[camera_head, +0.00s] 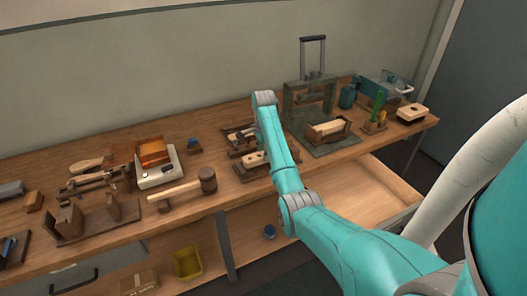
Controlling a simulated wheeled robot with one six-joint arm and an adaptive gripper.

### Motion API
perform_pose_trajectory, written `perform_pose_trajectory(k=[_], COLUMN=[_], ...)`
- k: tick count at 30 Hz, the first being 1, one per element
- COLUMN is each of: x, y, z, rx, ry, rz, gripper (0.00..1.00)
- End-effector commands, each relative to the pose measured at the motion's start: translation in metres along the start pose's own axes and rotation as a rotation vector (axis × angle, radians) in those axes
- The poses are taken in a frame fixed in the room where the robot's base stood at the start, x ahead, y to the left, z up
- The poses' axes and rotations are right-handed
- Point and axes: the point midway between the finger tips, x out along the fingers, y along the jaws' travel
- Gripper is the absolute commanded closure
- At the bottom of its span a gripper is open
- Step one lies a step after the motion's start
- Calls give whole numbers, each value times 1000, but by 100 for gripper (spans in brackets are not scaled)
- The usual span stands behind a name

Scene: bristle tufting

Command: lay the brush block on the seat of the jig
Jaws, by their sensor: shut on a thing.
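The brush block (253,159) is a pale wooden piece with small dark holes, just left of my turquoise forearm. The jig (257,172) appears to be the dark wooden fixture around and under it, near the table's front edge. Whether the block touches the jig's seat cannot be told from this view.
A mallet (187,190), a white scale (156,172) with an orange-brown stack and wooden fixtures (90,219) stand left. Right are a dark arch frame (309,92), another pale block (326,129) in a cradle, a teal container (348,97) and a holed block (411,112).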

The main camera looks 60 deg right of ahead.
Motion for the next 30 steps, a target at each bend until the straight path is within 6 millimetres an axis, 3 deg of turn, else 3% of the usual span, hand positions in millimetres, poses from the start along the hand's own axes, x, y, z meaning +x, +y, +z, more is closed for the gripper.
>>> perform_pose_trajectory(k=[15,30], x=[15,16], y=[0,0], z=[0,0], rx=[0,0], ry=[0,0], rz=[0,-1], gripper=[92,92])
